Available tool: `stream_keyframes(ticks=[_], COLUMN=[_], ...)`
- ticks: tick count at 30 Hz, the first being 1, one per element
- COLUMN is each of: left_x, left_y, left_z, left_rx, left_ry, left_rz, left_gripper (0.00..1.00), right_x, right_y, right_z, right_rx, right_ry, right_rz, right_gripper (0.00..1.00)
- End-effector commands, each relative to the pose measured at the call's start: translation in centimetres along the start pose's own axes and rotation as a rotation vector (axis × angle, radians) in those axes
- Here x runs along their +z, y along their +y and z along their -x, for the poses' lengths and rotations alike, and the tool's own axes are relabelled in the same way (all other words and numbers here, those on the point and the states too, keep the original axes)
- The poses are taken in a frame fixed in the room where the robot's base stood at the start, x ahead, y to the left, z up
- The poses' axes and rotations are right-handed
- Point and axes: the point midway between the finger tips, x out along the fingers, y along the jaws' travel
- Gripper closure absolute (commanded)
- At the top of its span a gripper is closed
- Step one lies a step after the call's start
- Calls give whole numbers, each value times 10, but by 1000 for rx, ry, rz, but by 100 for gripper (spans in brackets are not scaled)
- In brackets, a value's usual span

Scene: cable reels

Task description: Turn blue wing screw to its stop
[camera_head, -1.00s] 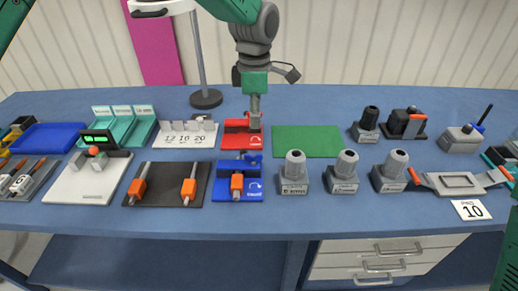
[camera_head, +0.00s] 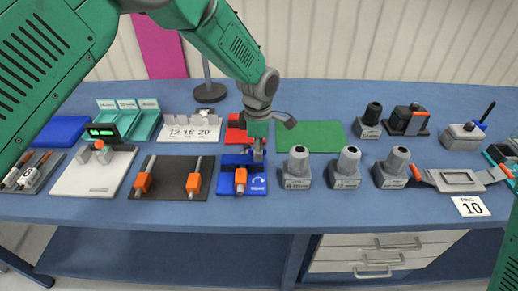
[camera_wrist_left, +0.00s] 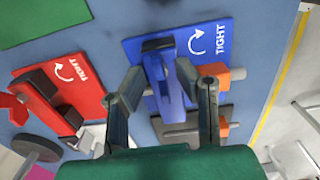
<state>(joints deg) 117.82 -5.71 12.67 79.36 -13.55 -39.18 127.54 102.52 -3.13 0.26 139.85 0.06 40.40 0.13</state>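The blue fixture (camera_head: 228,188) sits on the bench, with an orange-collared rod and a white turn arrow on its plate. In the left wrist view the blue plate (camera_wrist_left: 218,35) reads "TIGHT" beside a curved arrow. The blue wing screw (camera_wrist_left: 173,88) stands up from this plate. My left gripper (camera_head: 256,157) is above the blue fixture and partly hides it. In the left wrist view its two fingers (camera_wrist_left: 168,84) are apart, one on each side of the wing, with gaps visible. I cannot tell the height of the fingertips. My right gripper is not in view.
The red fixture (camera_head: 233,135) stands just behind the blue one. A dark plate (camera_head: 170,182) with orange-collared rods lies to the left. Grey connector blocks (camera_head: 297,172) stand close on the right. A green mat (camera_head: 312,137) lies bare behind them.

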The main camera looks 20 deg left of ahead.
Motion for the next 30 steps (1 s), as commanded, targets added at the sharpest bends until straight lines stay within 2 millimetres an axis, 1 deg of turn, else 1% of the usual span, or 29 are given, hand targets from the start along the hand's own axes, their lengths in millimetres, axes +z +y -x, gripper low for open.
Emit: stream_keyframes(ticks=[1,2,3,4,17,23,30], left_x=[0,0,0,0,1,1,2], left_y=[0,0,0,0,1,2,2], left_z=[0,0,0,0,2,2,3], left_rx=[0,0,0,0,3,5,7], left_ry=[0,0,0,0,2,1,1], left_rz=[0,0,0,0,-32,-131,-337], left_gripper=[72,76,90,100,100,100,100], right_x=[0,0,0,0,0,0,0], right_y=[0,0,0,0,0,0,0], right_z=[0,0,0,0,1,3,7], right_rx=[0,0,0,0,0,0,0], right_ry=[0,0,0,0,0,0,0], right_rz=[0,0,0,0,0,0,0], right_gripper=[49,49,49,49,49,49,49])
